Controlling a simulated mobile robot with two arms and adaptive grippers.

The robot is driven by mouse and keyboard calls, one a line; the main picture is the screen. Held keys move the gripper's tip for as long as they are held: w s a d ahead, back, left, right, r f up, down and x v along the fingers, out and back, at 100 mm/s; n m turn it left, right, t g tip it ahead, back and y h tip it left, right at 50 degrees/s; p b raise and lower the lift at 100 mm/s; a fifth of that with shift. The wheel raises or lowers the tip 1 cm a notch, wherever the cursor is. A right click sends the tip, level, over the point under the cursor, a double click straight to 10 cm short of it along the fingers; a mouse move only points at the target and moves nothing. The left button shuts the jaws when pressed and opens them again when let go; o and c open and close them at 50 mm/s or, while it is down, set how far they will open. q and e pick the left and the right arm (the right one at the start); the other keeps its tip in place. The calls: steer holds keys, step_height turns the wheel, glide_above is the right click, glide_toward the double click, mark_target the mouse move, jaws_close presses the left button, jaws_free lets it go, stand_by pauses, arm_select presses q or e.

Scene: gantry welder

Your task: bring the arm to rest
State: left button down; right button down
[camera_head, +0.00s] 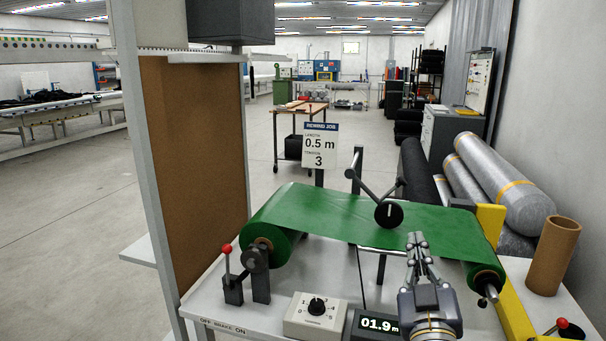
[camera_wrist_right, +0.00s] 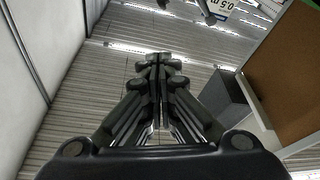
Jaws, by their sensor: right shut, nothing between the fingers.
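My right gripper (camera_head: 417,240) stands upright at the front of the bench, fingers pointing up, before the green sheet (camera_head: 340,213). Its fingers are together with nothing between them. In the right wrist view the same gripper (camera_wrist_right: 158,62) points toward the ceiling, its fingertips closed. My left arm and gripper do not show in either view.
The green sheet runs between two rolls over the bench. A tension dial box (camera_head: 316,313), a display (camera_head: 378,325) reading 01.9 m and a red-knobbed lever (camera_head: 230,275) sit in front. A cardboard tube (camera_head: 553,256) stands at right. A brown panel (camera_head: 190,165) rises at left.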

steer(key=s+d+f+g+y, duration=0.1)
steer(key=s+f+g, duration=0.4)
steer(key=f, duration=0.8)
steer(key=s+d+f+g+y, duration=0.1)
steer(key=s+f+g, duration=0.35)
steer(key=f, duration=0.85)
steer(key=s+a+f+g+y, duration=0.1)
steer(key=s+f+g, duration=0.4)
steer(key=s, duration=0.5)
steer(key=s+a+f+g+y, duration=0.1)
steer(key=s+f+g, duration=0.2)
steer(key=s+f, duration=0.6)
step_height(320, 180, down, 23)
steer(key=s+g, duration=0.1)
steer(key=s, duration=0.2)
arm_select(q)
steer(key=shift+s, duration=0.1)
arm_select(e)
steer(key=s+d+f+g, duration=0.1)
steer(key=s+d+f, duration=0.2)
steer(key=s+f, duration=1.3)
steer(key=shift+s+d+f+n+h, duration=0.15)
steer(key=shift+s+f+n+h, duration=0.2)
steer(key=shift+f, duration=0.15)
